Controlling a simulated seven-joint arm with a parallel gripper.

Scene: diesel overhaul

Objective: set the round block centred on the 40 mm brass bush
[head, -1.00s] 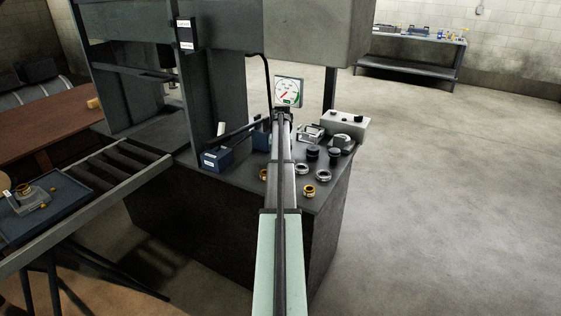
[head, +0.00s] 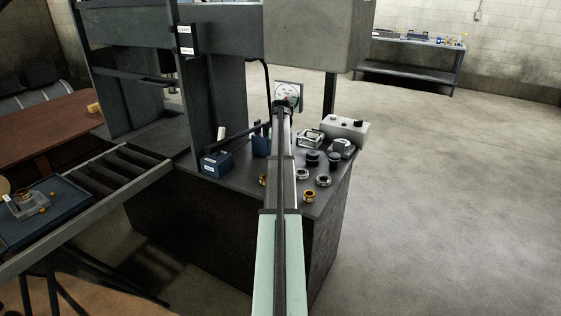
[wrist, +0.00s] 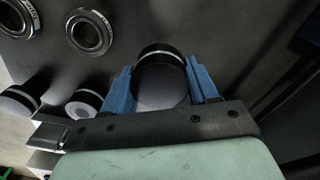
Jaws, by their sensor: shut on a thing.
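In the wrist view the round block (wrist: 160,88), a black cylinder with a bright band near its far end, sits between the blue fingers of my gripper (wrist: 165,78). The fingers are shut on its two sides, above a dark surface. In the head view my arm hides the gripper and the block. One brass bush (head: 309,195) stands on the dark bench top right of my arm. Another brass-coloured ring (head: 263,180) is partly hidden at the arm's left edge. I cannot read which is 40 mm. No brass bush shows in the wrist view.
Two more black round blocks (head: 313,158) and steel rings (head: 323,180) stand on the bench right of my arm; rings (wrist: 89,32) also show in the wrist view. Blue blocks (head: 217,163) stand to the left. A grey control box (head: 346,129) and a gauge (head: 289,92) are behind.

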